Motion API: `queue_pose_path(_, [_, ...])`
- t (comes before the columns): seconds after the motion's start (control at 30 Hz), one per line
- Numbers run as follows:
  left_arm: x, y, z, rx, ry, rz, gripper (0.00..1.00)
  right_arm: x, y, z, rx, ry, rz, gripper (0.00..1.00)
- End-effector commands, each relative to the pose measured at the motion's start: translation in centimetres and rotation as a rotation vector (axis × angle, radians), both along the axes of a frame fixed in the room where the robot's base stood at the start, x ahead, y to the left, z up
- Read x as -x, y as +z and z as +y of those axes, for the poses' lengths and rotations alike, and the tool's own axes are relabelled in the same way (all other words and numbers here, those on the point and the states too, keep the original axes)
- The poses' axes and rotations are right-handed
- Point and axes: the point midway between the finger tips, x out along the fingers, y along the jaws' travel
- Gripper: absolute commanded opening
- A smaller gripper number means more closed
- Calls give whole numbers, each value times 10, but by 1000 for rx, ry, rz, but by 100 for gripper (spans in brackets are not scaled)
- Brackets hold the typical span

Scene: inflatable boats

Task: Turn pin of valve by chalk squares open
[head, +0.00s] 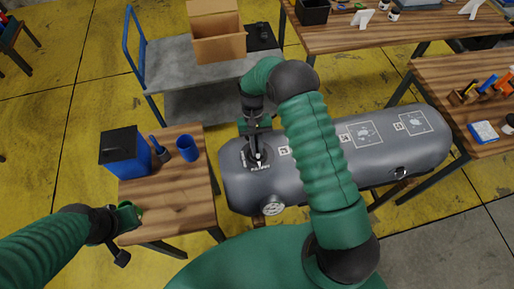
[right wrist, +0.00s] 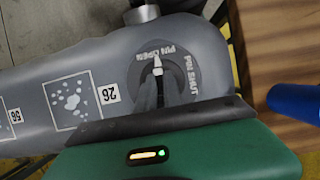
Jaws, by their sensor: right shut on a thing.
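The grey inflatable tube (head: 390,150) lies across the middle. Its dark round valve plate (head: 262,166) is near the left end, with chalk squares (head: 365,133) along the top to the right. My right gripper (head: 256,153) is over the valve, shut on its pin. In the right wrist view the plate (right wrist: 187,60) reads PIN OPEN and PIN SHUT; the pin's pale tip (right wrist: 157,64) points up at the PIN OPEN lettering. The jaws hide most of the pin. A chalk square (right wrist: 70,101) is beside the number 26. My left gripper (head: 128,215) is by the small table; its jaws are unclear.
A round gauge (head: 272,205) is on the tube's near side. The small wooden table (head: 180,208) at left holds a blue box (head: 125,155) and a blue cup (head: 187,148). A grey cart (head: 165,62) with a cardboard box (head: 220,48) stands behind.

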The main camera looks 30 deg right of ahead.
Motion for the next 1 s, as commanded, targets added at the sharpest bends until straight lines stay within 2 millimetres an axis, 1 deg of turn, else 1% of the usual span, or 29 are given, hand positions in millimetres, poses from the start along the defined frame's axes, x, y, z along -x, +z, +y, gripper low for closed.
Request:
queue_pose_path(0.2, [0, -1, 0, 0, 0, 0, 0, -2, 0, 0, 0, 30, -5, 0])
queue_pose_path(0.57, [0, -1, 0, 0, 0, 0, 0, -2, 0, 0, 0, 32, -5, 0])
queue_pose_path(0.6, [0, -1, 0, 0, 0, 0, 0, -2, 0, 0, 0, 32, -6, 16])
queue_pose_path(0.73, [0, -1, 0, 0, 0, 0, 0, -1, 0, 0, 0, 31, -4, 33])
queue_pose_path(1.0, [0, -1, 0, 0, 0, 0, 0, 0, 1, 0, 0, 30, -2, 33])
